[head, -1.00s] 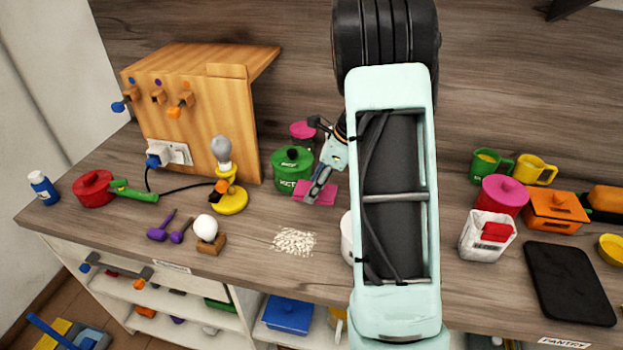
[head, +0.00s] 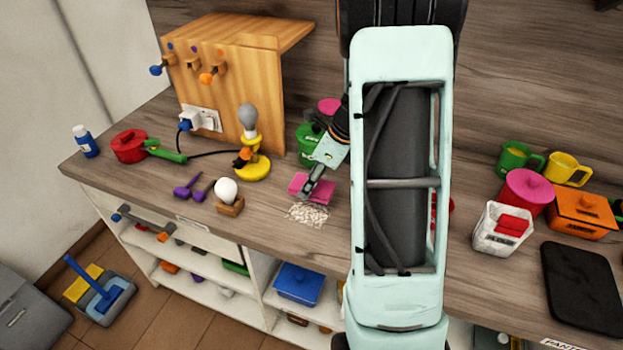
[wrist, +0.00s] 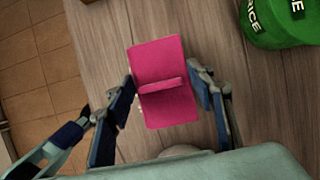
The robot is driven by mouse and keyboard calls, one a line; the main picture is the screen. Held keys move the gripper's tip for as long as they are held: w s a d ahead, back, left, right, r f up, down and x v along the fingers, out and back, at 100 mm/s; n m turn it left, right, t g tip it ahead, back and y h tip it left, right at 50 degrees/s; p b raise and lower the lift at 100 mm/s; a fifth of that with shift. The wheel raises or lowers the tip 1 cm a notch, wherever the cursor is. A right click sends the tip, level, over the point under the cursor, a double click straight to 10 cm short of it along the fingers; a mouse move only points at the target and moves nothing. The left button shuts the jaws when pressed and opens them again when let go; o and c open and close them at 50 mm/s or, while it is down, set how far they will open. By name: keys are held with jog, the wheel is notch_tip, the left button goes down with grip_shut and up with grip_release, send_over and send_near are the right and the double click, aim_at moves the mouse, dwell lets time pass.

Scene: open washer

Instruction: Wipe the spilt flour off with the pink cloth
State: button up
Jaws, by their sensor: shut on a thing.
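The pink cloth (head: 312,184) is a flat pad with a raised grip; it also shows in the wrist view (wrist: 163,62). My gripper (head: 307,189) is shut on the cloth's grip, with one finger on each side in the wrist view (wrist: 163,87). The cloth is at the back edge of the spilt flour (head: 308,214), a pale speckled patch on the worktop (head: 390,205). In the wrist view the cloth hides most of the flour; a few pale specks show beside it. I cannot tell whether the cloth touches the worktop.
A green pot (head: 306,146) stands just behind the cloth. The worktop's front edge lies close in front of the flour. My arm hides the middle.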

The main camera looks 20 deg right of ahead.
aim_at(310, 199)
notch_tip(310, 199, down, 6)
jog(key=b, duration=0.4)
jog(key=shift+s+a+r, duration=0.2)
jog(key=shift+s+a, duration=0.35)
jog(key=shift+s+a+r, duration=0.15)
jog(key=shift+s+a, duration=0.35)
jog(key=shift+a, duration=0.05)
jog(key=shift+s+a, duration=0.3)
jog(key=shift+f+b, duration=0.5)
jog(key=shift+f, duration=0.35)
jog(key=shift+w+d+p, duration=0.55)
jog(key=shift+w+d, duration=0.85)
